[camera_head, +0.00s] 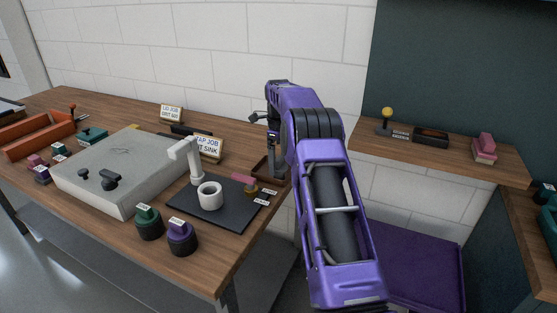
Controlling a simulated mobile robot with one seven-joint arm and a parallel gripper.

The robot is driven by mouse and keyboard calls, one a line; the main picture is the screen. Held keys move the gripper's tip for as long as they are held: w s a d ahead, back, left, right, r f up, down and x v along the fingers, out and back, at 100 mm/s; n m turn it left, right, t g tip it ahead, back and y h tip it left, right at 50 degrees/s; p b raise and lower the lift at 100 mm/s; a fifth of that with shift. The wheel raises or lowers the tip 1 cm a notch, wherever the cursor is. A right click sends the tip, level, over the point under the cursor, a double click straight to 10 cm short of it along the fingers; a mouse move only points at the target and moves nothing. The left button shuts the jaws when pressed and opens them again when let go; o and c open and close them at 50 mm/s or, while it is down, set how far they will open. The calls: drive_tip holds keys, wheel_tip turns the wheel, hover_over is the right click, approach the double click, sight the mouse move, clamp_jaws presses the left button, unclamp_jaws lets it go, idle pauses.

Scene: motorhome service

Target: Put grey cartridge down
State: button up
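My gripper (274,150) points down at the back right end of the wooden workbench (225,262), over or in a small brown open tray (260,167). The purple arm hides much of it, and its fingers are too small and dark to tell open from shut. I cannot clearly make out the grey cartridge. A grey upright shape shows at the gripper's lower end by the tray, but I cannot tell whether it is a finger or the cartridge. I cannot tell whether the gripper touches the tray.
Green (149,223) and purple (181,238) knobs stand in front. A grey slab (120,165) fills the bench middle. A shelf (455,158) is at right.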

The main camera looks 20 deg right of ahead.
drive_tip(key=shift+r, duration=0.1)
wheel_tip(320, 180, up, 12)
drive_tip(key=p, duration=0.1)
idle(0.4)
idle(0.4)
